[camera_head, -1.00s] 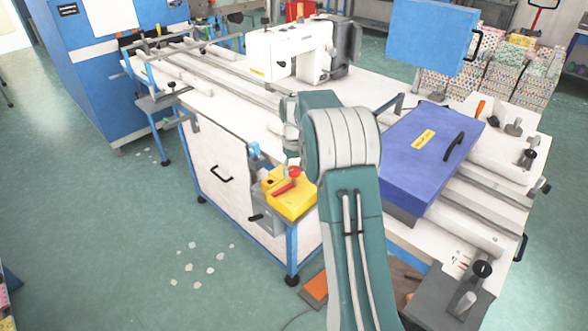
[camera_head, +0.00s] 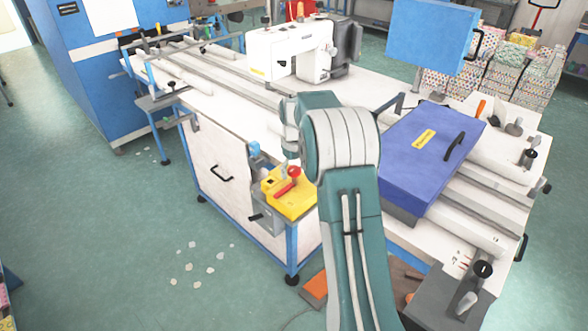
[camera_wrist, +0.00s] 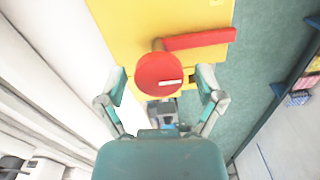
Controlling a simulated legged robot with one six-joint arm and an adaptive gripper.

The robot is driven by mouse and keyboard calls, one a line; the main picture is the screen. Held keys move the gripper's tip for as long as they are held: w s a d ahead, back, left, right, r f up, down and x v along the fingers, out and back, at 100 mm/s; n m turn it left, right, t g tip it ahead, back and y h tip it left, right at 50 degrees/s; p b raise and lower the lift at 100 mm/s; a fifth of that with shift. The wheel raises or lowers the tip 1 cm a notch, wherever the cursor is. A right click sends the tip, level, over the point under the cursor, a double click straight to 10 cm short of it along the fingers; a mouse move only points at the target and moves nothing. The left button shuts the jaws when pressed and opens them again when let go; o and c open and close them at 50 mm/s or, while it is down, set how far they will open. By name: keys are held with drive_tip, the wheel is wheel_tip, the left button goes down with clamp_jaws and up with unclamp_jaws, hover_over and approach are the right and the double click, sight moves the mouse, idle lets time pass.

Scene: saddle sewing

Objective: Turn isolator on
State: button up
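The isolator is a yellow box (camera_head: 296,204) with a red handle (camera_head: 285,187) and a round red knob (camera_head: 293,172). It sits at the front corner of the white sewing table. In the wrist view, the knob (camera_wrist: 159,74) lies between the two fingertips of my gripper (camera_wrist: 162,76). The fingers are spread apart, with a gap on each side of the knob. The red handle (camera_wrist: 200,40) extends right from the knob across the yellow face (camera_wrist: 120,25). In the head view, my arm hides part of the box and most of the gripper.
The white tabletop (camera_head: 225,123) holds a sewing machine (camera_head: 290,52) at the back. A blue-purple lidded case (camera_head: 415,165) stands right of my arm. A drawer front (camera_head: 217,165) with a black handle is left of the isolator. Green floor (camera_head: 90,230) is open at left.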

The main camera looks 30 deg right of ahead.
drive_tip(key=shift+r, duration=0.2)
wheel_tip(320, 180, up, 12)
idle(0.6)
idle(0.3)
